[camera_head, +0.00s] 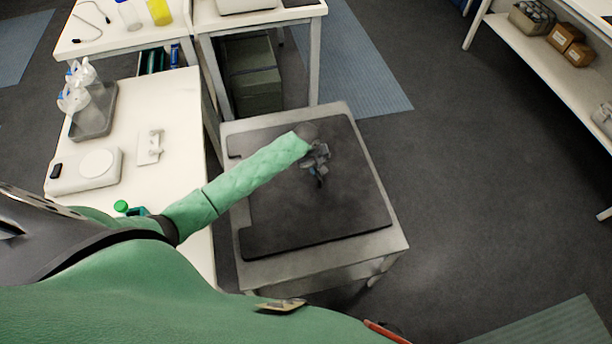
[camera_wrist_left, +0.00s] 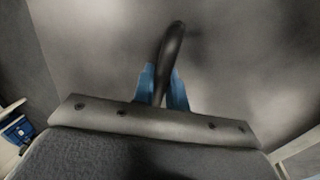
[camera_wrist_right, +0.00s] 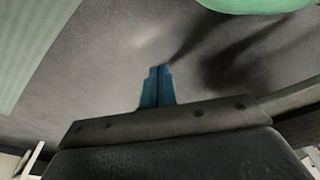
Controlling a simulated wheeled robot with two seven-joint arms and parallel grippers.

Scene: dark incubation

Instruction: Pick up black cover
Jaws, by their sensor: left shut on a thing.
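The black cover (camera_head: 290,215) is a broad, flat dark panel lying over the top of a grey stand in the head view. My left gripper (camera_head: 317,168) is over the middle of the cover. In the left wrist view the blue fingers of my left gripper (camera_wrist_left: 162,92) are shut around a dark curved handle (camera_wrist_left: 171,45) on the cover. I cannot tell whether the cover is raised at all. In the right wrist view the blue fingers of my right gripper (camera_wrist_right: 157,86) are together with nothing seen between them, above a dark grey surface. My right gripper is not visible in the head view.
The grey stand (camera_head: 375,240) shows around the cover. A white bench (camera_head: 185,95) on the left holds a scale (camera_head: 85,171), a dark tray (camera_head: 95,112) and a green-capped item (camera_head: 121,206). Another white table (camera_head: 262,17) stands behind. Open floor (camera_head: 470,180) lies to the right, before shelving.

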